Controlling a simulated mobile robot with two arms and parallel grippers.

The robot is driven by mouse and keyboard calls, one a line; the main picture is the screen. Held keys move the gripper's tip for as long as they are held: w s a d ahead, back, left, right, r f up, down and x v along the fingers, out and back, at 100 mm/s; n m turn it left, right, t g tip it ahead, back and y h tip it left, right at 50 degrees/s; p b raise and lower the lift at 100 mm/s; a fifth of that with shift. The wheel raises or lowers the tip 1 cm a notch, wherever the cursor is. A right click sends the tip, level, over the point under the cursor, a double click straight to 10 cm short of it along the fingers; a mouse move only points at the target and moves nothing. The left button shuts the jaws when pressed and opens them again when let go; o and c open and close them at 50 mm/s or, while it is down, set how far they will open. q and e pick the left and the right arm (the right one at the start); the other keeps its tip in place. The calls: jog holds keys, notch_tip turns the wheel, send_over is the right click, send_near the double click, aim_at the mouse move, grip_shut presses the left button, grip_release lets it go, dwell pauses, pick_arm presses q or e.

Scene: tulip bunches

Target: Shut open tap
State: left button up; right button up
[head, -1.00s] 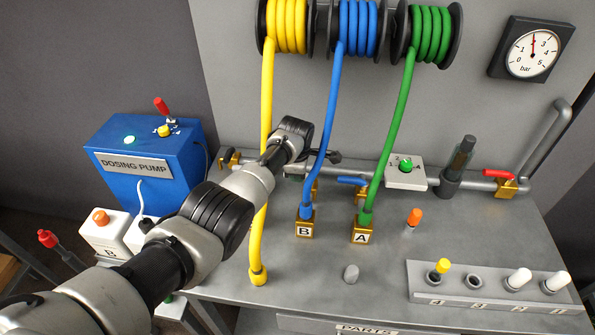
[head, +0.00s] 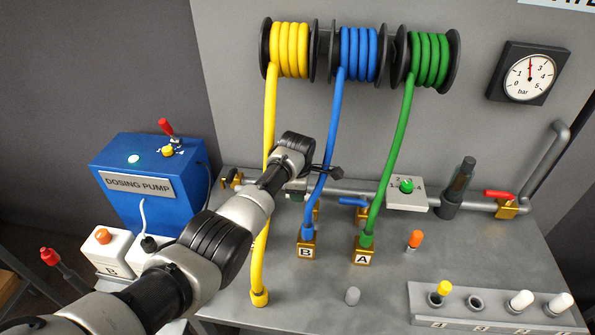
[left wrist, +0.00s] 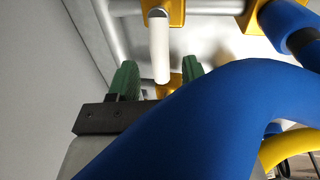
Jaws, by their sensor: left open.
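A tap with a brass body (left wrist: 177,12) and a white lever (left wrist: 160,48) shows in the left wrist view. The lever points toward my left gripper (left wrist: 158,80). Its green fingers are open, and the lever's tip appears between them, with no clear contact. In the head view my left gripper (head: 297,193) is at the pipe behind the yellow and blue hoses, its fingers mostly hidden. A blue-lever tap (head: 353,201) sits behind block A, its lever roughly along the pipe. A red-lever tap (head: 498,194) is at the pipe's right end. My right gripper is out of view.
The blue hose (left wrist: 215,110) crosses close in front of the left wrist camera. The yellow hose (head: 268,130) and green hose (head: 393,150) hang nearby. A dial box (head: 407,194) sits on the pipe. The blue dosing pump (head: 135,205) stands left.

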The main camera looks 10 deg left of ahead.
pick_arm(q)
notch_tip(320, 180, up, 8)
jog(key=s, duration=0.1)
jog(key=shift+s+b, duration=0.3)
jog(key=shift+s, duration=0.1)
